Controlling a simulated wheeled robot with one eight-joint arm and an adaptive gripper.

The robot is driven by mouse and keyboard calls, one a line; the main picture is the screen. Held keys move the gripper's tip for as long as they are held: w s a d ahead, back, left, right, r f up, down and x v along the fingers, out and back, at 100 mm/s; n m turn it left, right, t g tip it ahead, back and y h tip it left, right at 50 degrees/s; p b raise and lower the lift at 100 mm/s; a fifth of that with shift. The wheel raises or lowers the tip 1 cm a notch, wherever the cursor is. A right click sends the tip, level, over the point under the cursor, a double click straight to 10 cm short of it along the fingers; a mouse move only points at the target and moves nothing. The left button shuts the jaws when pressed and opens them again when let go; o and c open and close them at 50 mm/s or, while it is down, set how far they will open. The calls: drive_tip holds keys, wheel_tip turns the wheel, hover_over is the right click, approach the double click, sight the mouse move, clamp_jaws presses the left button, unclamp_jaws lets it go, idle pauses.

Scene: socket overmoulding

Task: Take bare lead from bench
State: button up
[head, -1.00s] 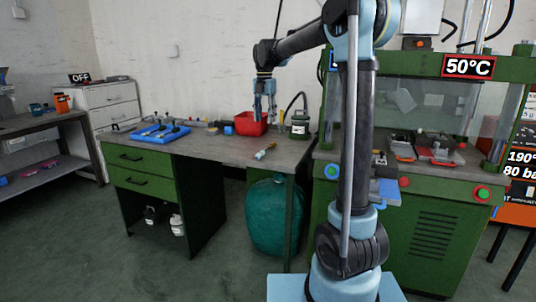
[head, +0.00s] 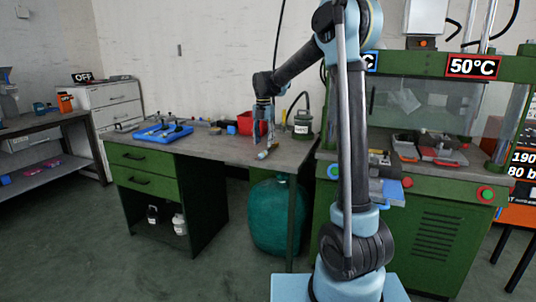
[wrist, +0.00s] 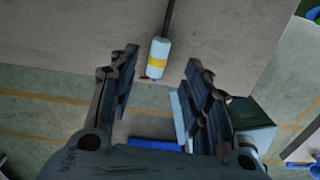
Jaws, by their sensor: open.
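The bare lead (wrist: 159,57) shows in the wrist view as a pale blue-white cylinder with a yellow band and a dark cable running up from it. It lies between the two open fingers of my gripper (wrist: 161,62), apart from both as far as I can see. In the head view my gripper (head: 263,143) points down over the front part of the grey bench (head: 215,150). The lead (head: 265,154) is small there, just below the fingertips and near the bench's front edge. Its cable is hard to make out in the head view.
A red bin (head: 245,121) stands behind my gripper, and a labelled container (head: 302,124) with a hose stands to its right. A blue tray (head: 150,135) with dark items lies at the bench's left. The green press (head: 430,220) adjoins on the right. Bench surface between tray and gripper is clear.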

drive_tip(key=shift+w+f, duration=0.15)
drive_tip(key=shift+f, duration=2.8)
clamp_jaws()
